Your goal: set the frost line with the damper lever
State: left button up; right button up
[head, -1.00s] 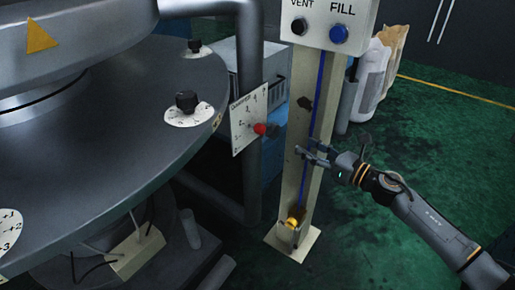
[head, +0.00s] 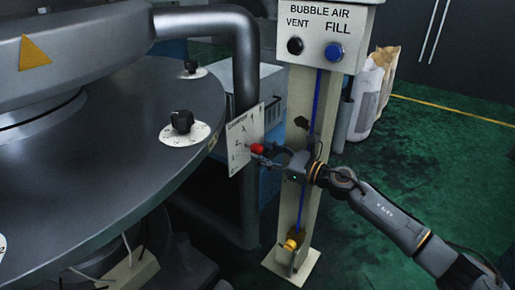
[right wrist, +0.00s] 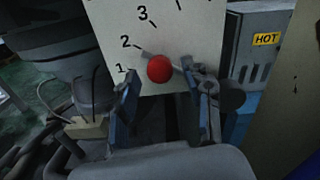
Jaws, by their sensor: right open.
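The damper lever has a red knob (head: 257,148) and stands out from a white numbered plate (head: 240,135) beside the round machine. In the right wrist view the red knob (right wrist: 159,68) lies between my fingertips in the picture, and the plate (right wrist: 185,25) shows the marks 1, 2 and 3. A grey bar behind the knob has its left end near the 2 mark. My right gripper (head: 268,155) is open at the knob, with a finger on each side in the wrist view (right wrist: 166,92). I cannot tell whether a finger touches it. My left gripper is not in view.
A cream post (head: 301,120) with a bubble air panel (head: 318,38) stands close behind my right gripper. The round grey table (head: 90,170) with black dials is on the left. A grey-blue cabinet marked HOT (right wrist: 262,50) stands behind.

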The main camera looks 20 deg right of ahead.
aim_at(261, 151)
jog(key=shift+x, duration=1.55)
jog(key=shift+c, duration=0.2)
